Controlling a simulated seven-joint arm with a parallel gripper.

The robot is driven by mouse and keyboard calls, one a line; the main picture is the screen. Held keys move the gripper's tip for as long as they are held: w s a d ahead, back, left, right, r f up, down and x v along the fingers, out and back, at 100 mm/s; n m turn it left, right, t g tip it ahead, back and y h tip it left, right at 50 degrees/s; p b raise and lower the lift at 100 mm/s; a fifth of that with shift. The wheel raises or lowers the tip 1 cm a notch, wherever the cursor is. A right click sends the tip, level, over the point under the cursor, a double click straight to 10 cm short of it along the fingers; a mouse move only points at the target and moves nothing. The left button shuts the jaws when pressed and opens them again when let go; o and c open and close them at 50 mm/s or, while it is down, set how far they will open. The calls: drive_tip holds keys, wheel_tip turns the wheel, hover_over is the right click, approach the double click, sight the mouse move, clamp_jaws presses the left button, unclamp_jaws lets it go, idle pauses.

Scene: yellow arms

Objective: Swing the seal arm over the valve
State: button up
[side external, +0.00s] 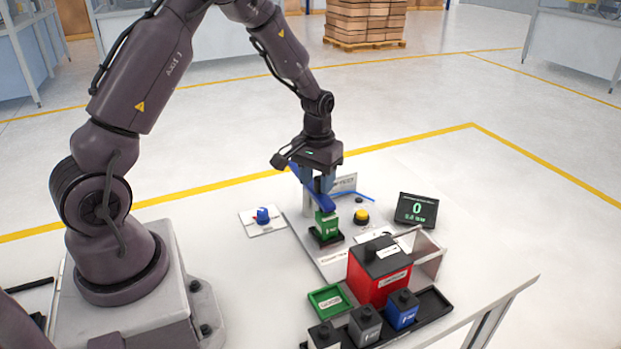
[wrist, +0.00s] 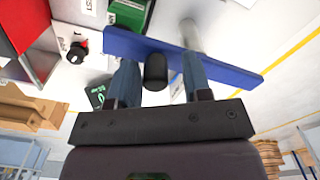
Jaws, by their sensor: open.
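The seal arm is a long blue bar; in the wrist view it (wrist: 225,70) slants across the picture, past a pale upright post (wrist: 191,38). A black knob (wrist: 155,72) stands on the bar between my two blue fingers. My gripper (wrist: 160,66) is open around the knob, with a gap visible on both sides. In the side view my gripper (side external: 322,186) points down at the blue bar (side external: 306,179), partly hiding it. A green block (side external: 326,222), likely the valve, stands on a black base just below; it also shows in the wrist view (wrist: 127,14).
A yellow button (side external: 361,216) and a display (side external: 416,210) reading 0 are to the right. A red box (side external: 378,272), a green tray (side external: 328,300) and a black rack with small blocks sit in front. A blue knob (side external: 263,215) on a white plate is left.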

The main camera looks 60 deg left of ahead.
drive_tip(key=shift+r, duration=3.55)
drive_tip(key=s+d+r+m+t, duration=0.5)
drive_tip(key=s+d+r+m, duration=0.1)
drive_tip(key=s+d+r, duration=0.8)
drive_tip(key=s+r, duration=0.2)
drive_tip(key=s, duration=0.2)
drive_tip(key=shift+d+r+t, duration=0.15)
drive_tip(key=shift+t, duration=0.15)
